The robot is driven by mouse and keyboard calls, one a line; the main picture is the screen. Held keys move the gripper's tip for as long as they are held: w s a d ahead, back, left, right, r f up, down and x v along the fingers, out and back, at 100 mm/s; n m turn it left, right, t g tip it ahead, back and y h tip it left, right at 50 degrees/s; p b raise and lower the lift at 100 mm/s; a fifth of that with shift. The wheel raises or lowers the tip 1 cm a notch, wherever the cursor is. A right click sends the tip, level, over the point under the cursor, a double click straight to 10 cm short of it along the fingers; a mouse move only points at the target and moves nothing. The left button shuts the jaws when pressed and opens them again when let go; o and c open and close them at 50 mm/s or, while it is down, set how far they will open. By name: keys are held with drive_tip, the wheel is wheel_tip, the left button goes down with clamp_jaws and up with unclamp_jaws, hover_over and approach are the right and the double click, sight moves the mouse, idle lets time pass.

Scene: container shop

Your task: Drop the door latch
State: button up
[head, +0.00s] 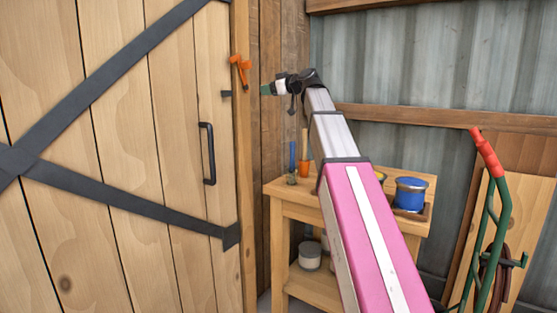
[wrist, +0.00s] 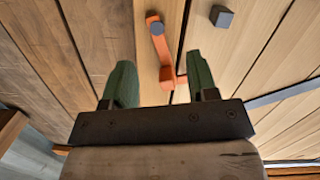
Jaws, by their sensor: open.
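The orange door latch (head: 241,70) is on the wooden post beside the plank door (head: 180,110). It stands roughly upright, apart from the small dark catch (head: 227,94) on the door's edge. In the wrist view the latch (wrist: 158,48) shows a grey pivot bolt at one end and a short tab at the other, with the catch (wrist: 221,16) to its right. My gripper (head: 266,90) is just right of and below the latch in the head view. In the wrist view its green fingers (wrist: 160,72) are open, with the latch's tab end showing between them. Contact cannot be told.
The door has a black pull handle (head: 208,153) and dark straps. A wooden workbench (head: 278,190) with a blue tin (head: 410,194) and pots stands below my arm. A green hand truck (head: 487,220) leans at right. The space before the door looks clear.

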drive_tip(key=d+f+m+g+h, duration=0.2)
drive_tip(key=d+f+m+h, duration=0.1)
drive_tip(key=f, duration=2.4)
drive_tip(key=shift+s+f+m+h, duration=0.3)
drive_tip(key=shift+f+m+h, duration=0.1)
drive_tip(key=shift+m+h, duration=0.45)
drive_tip(key=s+d+f+m+g+h, duration=0.2)
drive_tip(key=s+f, duration=0.7)
drive_tip(key=f, duration=0.6)
drive_tip(key=s+d+f+m+g+h, duration=0.3)
drive_tip(key=s+d+f, duration=0.2)
drive_tip(key=s+f, duration=0.5)
drive_tip(key=s+d+f+m+g+h, duration=0.3)
drive_tip(key=s+f, duration=0.6)
drive_tip(key=f, duration=1)
drive_tip(key=shift+s+d+f+g, duration=0.3)
drive_tip(key=shift+d+f, duration=0.05)
drive_tip(key=shift+d, duration=0.3)
clamp_jaws()
